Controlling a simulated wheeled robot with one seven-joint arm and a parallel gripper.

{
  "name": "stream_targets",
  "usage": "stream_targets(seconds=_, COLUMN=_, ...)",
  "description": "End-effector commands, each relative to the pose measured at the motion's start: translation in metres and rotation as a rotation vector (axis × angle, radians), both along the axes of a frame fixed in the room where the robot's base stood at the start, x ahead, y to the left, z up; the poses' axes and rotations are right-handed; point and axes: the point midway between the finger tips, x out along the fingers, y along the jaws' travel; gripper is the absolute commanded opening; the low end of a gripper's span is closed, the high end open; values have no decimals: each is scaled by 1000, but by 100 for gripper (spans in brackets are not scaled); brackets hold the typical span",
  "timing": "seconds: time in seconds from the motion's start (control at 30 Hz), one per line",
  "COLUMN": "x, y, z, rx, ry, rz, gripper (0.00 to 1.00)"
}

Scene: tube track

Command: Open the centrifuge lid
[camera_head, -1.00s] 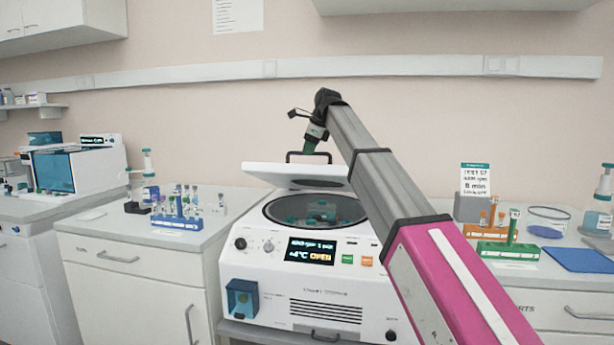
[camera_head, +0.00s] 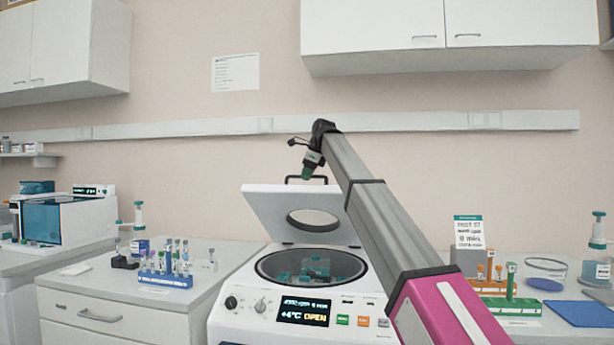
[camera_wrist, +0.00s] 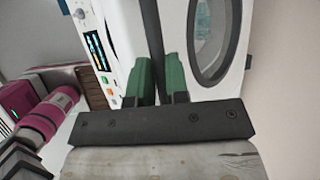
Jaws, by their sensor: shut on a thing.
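The white centrifuge (camera_head: 262,318) stands in the middle with its bowl (camera_head: 312,267) exposed and its display reading OPEN. Its lid (camera_head: 272,212) is raised and tilted back behind the bowl, with a round window in it. A dark handle (camera_head: 306,178) stands on the lid's upper edge. My gripper (camera_head: 307,172), with green fingers, is at that handle. In the wrist view my gripper (camera_wrist: 161,85) has its fingers on either side of the dark handle bar (camera_wrist: 153,40) and is shut on it. The lid with its window (camera_wrist: 213,35) is just beyond.
A blue rack of tubes (camera_head: 166,278) is on the left bench. On the right bench are a green rack (camera_head: 512,305), a sign (camera_head: 468,232) and a blue mat (camera_head: 580,312). Wall cabinets (camera_head: 450,35) hang above.

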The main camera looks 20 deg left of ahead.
Motion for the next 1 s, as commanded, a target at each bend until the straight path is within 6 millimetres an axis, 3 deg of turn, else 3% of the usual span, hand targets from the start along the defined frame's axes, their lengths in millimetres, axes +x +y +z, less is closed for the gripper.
stream_targets(seconds=0.03, x=6, y=-1, z=-5, rx=-7, ry=-8, rz=-5, gripper=21)
stream_targets(seconds=0.1, x=6, y=-1, z=-4, rx=-7, ry=-7, rz=-5, gripper=40)
stream_targets(seconds=0.57, x=1, y=-4, z=6, rx=-4, ry=-4, rz=-2, gripper=40)
stream_targets(seconds=0.77, x=-1, y=-14, z=30, rx=-4, ry=-5, rz=-4, gripper=40)
stream_targets(seconds=1.0, x=-6, y=-32, z=72, rx=-4, ry=-6, rz=-4, gripper=40)
